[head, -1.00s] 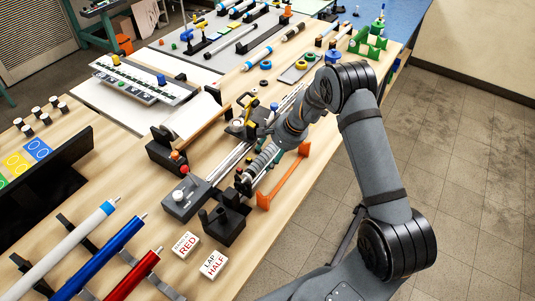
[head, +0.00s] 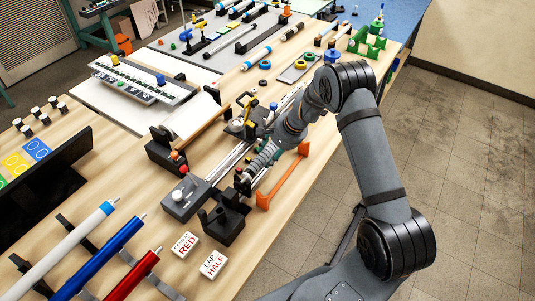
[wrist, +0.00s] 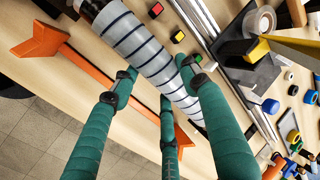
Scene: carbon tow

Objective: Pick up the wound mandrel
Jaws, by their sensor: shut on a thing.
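The wound mandrel (wrist: 128,36) is a pale grey cylinder with dark spiral stripes. In the wrist view it runs from the upper left down to the right. My gripper (wrist: 160,76) has green fingers on both sides of it and is shut on the mandrel around its middle part. The mandrel's lower right end is partly hidden behind a finger. In the head view my arm reaches over the winding station near the table's front edge, and the fingers are too small there to make out clearly.
An orange bar stand (head: 284,184) lies along the table edge beside the station. A grey control box (head: 186,198) and a black bracket (head: 224,220) stand to the left. Metal rails (wrist: 216,50) run alongside the mandrel. Red, blue and white tubes (head: 120,240) rest at the front left.

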